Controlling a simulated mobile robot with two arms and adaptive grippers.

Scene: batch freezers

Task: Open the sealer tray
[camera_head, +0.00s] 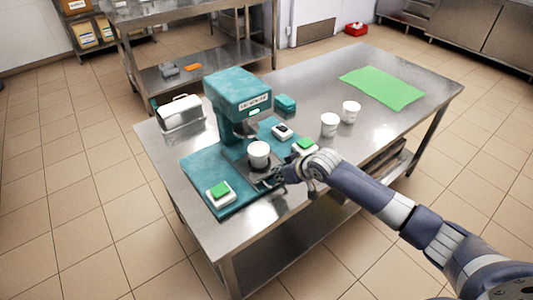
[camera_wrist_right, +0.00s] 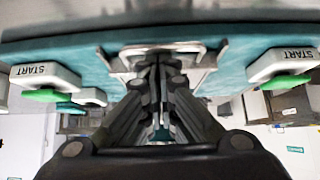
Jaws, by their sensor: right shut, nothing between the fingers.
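The teal sealer (camera_head: 238,95) stands on a teal base on the steel table. Its dark tray (camera_head: 240,163) sits low at the front, with a white cup (camera_head: 258,154) on it. My right gripper (camera_head: 270,181) is at the tray's front edge, its fingers shut with nothing between them. In the right wrist view, the closed fingertips (camera_wrist_right: 158,62) are at a metal U-shaped handle (camera_wrist_right: 197,53) on the front. I cannot tell whether they touch it. How far the tray is slid out is unclear. My left gripper is out of view.
White START boxes with green buttons flank the tray, on the left (camera_head: 220,194) and right (camera_head: 304,147). A box with a black button (camera_head: 282,131) lies behind. Two white cups (camera_head: 329,124) and a green mat (camera_head: 383,87) are to the right. A metal box (camera_head: 180,113) is at left.

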